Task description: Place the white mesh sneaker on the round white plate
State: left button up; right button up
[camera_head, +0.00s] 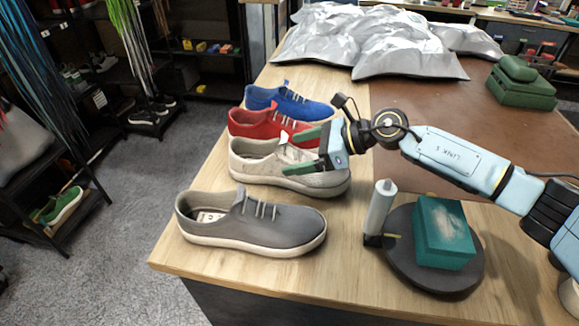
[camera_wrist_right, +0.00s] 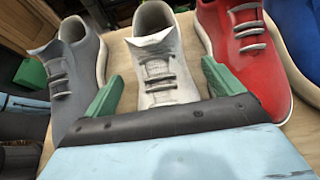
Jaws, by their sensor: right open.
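The white mesh sneaker (camera_head: 255,168) stands on the wooden table, between a red sneaker and a grey sneaker. In the right wrist view the white sneaker (camera_wrist_right: 160,68) is centred, its laces facing me. My right gripper (camera_head: 302,150) is open, its green fingers at the toe half of the white sneaker. In the wrist view the fingers (camera_wrist_right: 163,84) lie on either side of the sneaker; I cannot tell whether they touch it. No round white plate shows; a dark round plate (camera_head: 400,266) is at the front right. My left gripper is out of view.
A grey sneaker (camera_head: 250,224) is in front, with red (camera_head: 270,125) and blue (camera_head: 291,103) sneakers behind. Silvery bags (camera_head: 405,48) and a green block (camera_head: 520,88) are farther back. Shelves line the left.

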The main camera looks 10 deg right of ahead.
jog(key=shift+w+a+f, duration=0.15)
jog(key=shift+a, duration=0.15)
jog(key=shift+c, duration=0.3)
jog(key=c, duration=1.2)
jog(key=shift+c, duration=0.6)
